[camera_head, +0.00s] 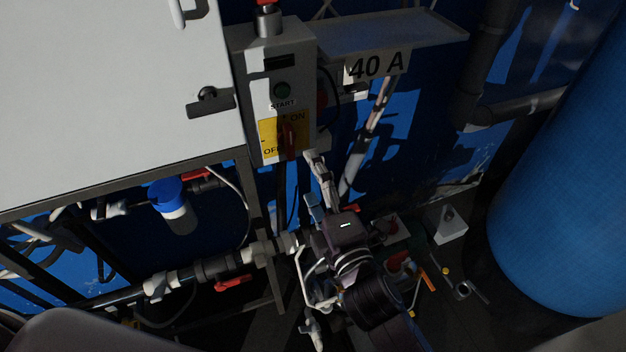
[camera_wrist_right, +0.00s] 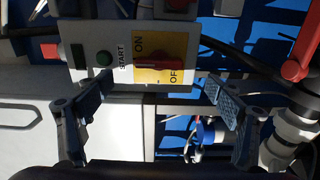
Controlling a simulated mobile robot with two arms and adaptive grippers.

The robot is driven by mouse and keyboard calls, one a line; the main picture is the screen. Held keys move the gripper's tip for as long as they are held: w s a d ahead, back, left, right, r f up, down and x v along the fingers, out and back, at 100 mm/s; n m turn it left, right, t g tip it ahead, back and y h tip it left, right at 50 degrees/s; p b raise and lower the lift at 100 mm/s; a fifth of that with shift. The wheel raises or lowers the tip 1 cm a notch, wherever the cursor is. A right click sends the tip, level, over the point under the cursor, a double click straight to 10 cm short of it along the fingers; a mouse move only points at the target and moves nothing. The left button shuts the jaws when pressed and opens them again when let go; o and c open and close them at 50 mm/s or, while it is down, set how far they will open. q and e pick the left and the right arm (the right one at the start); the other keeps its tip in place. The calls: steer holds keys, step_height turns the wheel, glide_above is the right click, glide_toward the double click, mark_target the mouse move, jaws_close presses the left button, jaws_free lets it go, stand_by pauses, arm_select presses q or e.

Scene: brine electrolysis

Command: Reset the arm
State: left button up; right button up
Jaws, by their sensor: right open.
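My right gripper (camera_head: 314,180) is open and empty, just below and to the right of the grey control box (camera_head: 268,60). In the right wrist view its spread fingers (camera_wrist_right: 160,92) frame the box's lower part, with nothing between them. The box carries a green START button (camera_head: 282,90) and a yellow ON/OFF plate (camera_head: 268,137) with a red handle (camera_head: 290,140). The handle also shows in the right wrist view (camera_wrist_right: 165,65), between the two fingers and beyond them. My left gripper is not in view.
A white cabinet (camera_head: 110,90) stands left of the box. A "40 A" sign (camera_head: 376,65) hangs at the right under a shelf. Pipes with a red valve lever (camera_head: 233,283) run low. A blue tank (camera_head: 570,200) fills the right side. Small items lie on the floor.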

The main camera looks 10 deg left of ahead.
steer(key=shift+s+d, duration=0.15)
steer(key=shift+s, duration=0.1)
stand_by(0.3)
